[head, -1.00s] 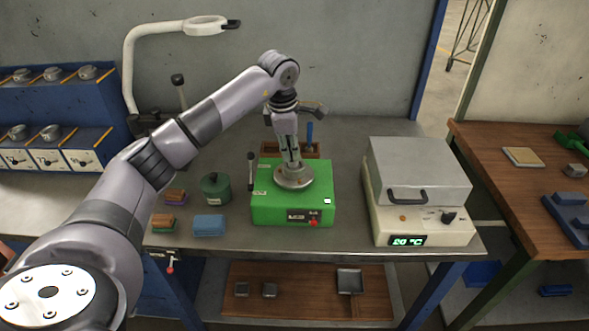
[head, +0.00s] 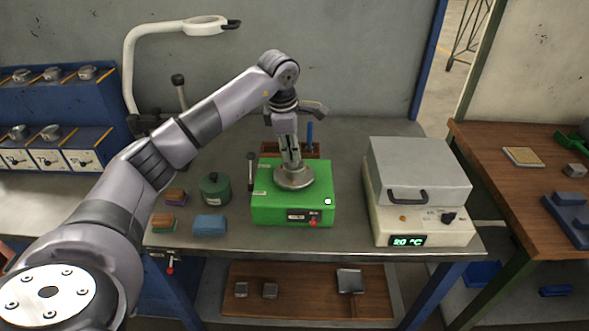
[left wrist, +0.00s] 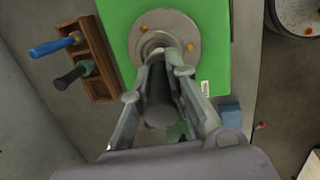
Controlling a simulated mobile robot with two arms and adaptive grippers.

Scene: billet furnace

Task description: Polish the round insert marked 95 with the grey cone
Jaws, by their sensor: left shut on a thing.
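A green machine (head: 262,212) stands on the grey bench with a round metal disc (head: 293,180) on its top. The disc also shows in the left wrist view (left wrist: 187,35); I cannot read a 95 on it. My left gripper (head: 291,160) points down just above the disc. It is shut on a dark grey rounded piece (left wrist: 160,104), which shows between the fingers in the left wrist view. This may be the grey cone; its lower end and any contact with the disc are hidden. My right gripper is not in view.
A wooden rack (left wrist: 96,60) with blue and dark handles stands behind the machine. A furnace box (head: 420,175) is to its right, a green round pot (head: 215,188) and blue block (head: 209,225) to its left. Bare bench lies between machine and furnace.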

